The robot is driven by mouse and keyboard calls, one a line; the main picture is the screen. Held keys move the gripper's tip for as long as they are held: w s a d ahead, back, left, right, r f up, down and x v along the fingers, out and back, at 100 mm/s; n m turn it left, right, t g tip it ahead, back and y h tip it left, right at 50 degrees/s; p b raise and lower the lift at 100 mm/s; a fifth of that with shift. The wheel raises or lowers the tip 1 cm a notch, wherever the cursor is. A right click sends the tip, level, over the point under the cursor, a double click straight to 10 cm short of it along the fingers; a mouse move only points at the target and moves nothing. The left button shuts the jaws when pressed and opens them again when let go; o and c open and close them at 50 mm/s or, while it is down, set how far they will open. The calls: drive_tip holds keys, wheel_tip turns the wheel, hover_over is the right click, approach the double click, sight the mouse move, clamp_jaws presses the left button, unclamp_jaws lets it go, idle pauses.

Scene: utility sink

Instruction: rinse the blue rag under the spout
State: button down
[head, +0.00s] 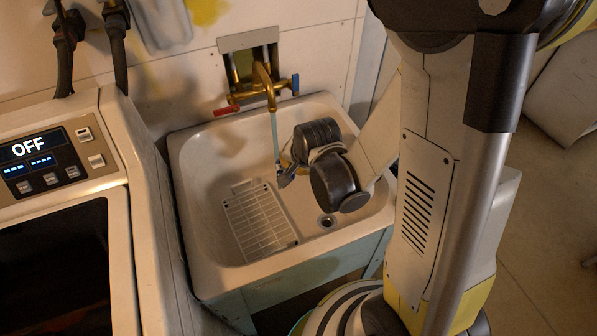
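The brass spout (265,85) is on the wall above the white sink (190,215). A thin bluish stream of water (275,135) falls from it into the basin. My arm reaches in from the right, and my gripper (284,172) is low in the basin, near the foot of the stream. A small blue-grey patch (287,180) shows at the gripper's tip, beside or under the water. It may be the blue rag, but it is too small to be sure. My dark wrist hides most of the gripper, so its fingers cannot be made out.
A white wire rack (258,222) lies in the basin's left part, and a drain (326,221) is right of it. Red (226,111) and blue (295,84) tap handles flank the spout. A machine with an "OFF" display (30,148) stands close on the left.

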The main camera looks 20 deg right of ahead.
drive_tip(key=w+p, duration=0.1)
drive_tip(key=w, duration=0.7)
idle(3.0)
drive_tip(key=s+b, duration=0.1)
drive_tip(key=s, duration=1)
drive_tip(key=shift+s+b, duration=0.4)
